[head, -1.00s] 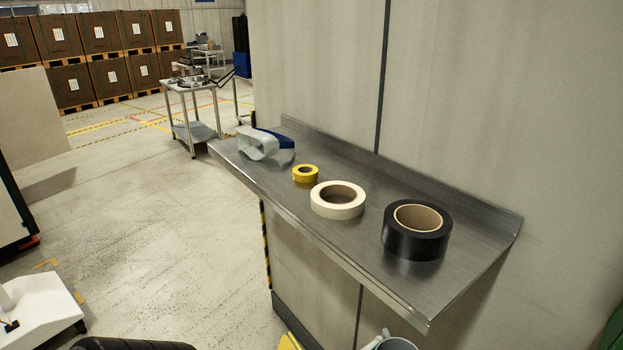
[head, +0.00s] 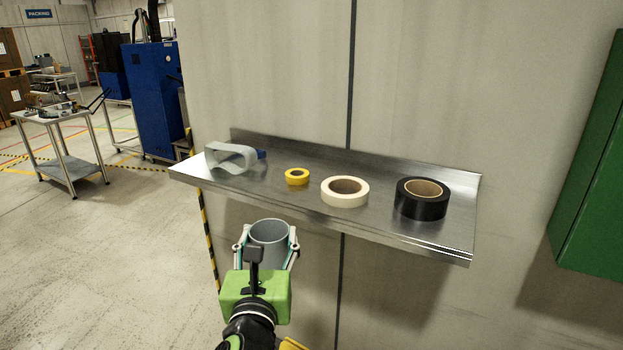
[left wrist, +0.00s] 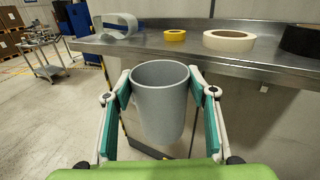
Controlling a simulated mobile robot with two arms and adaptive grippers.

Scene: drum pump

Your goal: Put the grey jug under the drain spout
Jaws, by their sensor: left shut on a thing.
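The grey jug (head: 269,233) is held upright by my left gripper (head: 266,243), in front of the shelf's front edge and below its top. In the left wrist view the jug (left wrist: 160,105) sits between the two teal finger pads of the gripper (left wrist: 163,100), which press on its sides. Its open mouth faces up, and no contents can be made out. The drain spout is not in view.
A green cabinet (head: 592,165) is at right. The floor at left is open, with a cart (head: 62,145) beyond.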

